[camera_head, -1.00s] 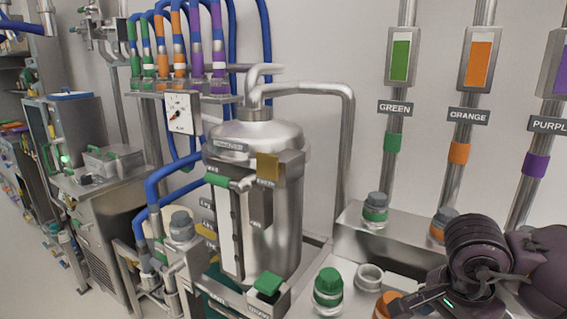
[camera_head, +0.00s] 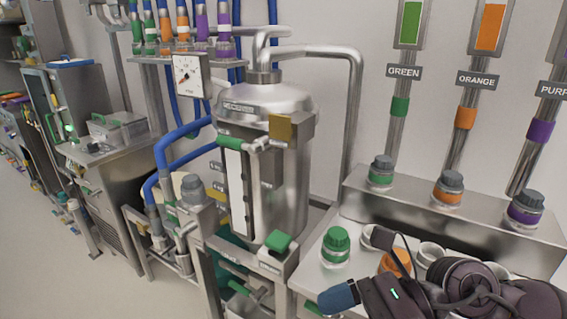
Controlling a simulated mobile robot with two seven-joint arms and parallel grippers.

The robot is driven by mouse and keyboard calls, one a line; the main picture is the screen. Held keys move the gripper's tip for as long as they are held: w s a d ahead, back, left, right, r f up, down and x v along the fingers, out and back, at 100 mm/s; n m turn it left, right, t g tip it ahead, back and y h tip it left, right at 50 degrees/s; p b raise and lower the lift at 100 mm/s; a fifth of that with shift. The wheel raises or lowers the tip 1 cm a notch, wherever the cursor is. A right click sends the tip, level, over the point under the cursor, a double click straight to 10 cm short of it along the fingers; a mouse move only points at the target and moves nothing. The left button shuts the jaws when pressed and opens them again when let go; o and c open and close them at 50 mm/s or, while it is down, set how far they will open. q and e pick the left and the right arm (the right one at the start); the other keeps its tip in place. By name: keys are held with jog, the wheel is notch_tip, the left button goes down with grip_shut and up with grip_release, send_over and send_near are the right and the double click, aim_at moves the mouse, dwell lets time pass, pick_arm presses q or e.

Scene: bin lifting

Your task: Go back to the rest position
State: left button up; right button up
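My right arm shows at the lower right of the head view, dark purple with black rounded joints. Its gripper end (camera_head: 366,270) points left, above the white bench top near the front. A dark blue tip and a slim dark grey tip stand apart there. Whether both tips are fingers is unclear, and I see nothing clearly held. My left arm and gripper are not in view.
A steel tank (camera_head: 270,150) with pipes stands in the middle. A green-capped jar (camera_head: 336,246) and an orange container (camera_head: 396,262) stand by my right gripper. Green, orange and purple jars line the steel ledge (camera_head: 412,204) behind. Open floor (camera_head: 60,265) lies at the left.

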jog(key=w+d+r+m+t+y, duration=0.1)
jog(key=w+r+m+t+y, duration=0.15)
jog(key=m+t, duration=0.5)
jog(key=w+d+r+m+t+y, duration=0.1)
jog(key=w+r+m+t+y, duration=0.2)
jog(key=m+t, duration=0.45)
jog(key=w+d+f+m+t+h, duration=0.1)
jog(key=d+f+m+t+h, duration=0.2)
jog(key=d+m+h, duration=0.65)
jog(key=w+d+f+m+t+h, duration=0.3)
jog(key=m+h, duration=0.4)
jog(key=m, duration=0.7)
jog(key=s+d+f+m+g+h, duration=0.3)
jog(key=s+f+m+g, duration=0.15)
jog(key=f, duration=0.25)
jog(key=s+d+f+m+g+h, duration=0.3)
jog(key=f+m, duration=0.2)
jog(key=f, duration=0.2)
jog(key=s+f+m+g+y, duration=0.1)
jog(key=s+f+m+g, duration=0.1)
jog(key=s+f+g, duration=0.4)
jog(key=s+f+m+g+y, duration=0.1)
jog(key=s+f+m+g, duration=0.15)
jog(key=s, duration=0.65)
jog(key=w+f+t, duration=0.7)
jog(key=f+t, duration=0.1)
jog(key=f, duration=0.1)
jog(key=shift+w+a+f+n+y, duration=0.3)
jog(key=shift+w+f+n, duration=0.1)
jog(key=shift+n, duration=0.05)
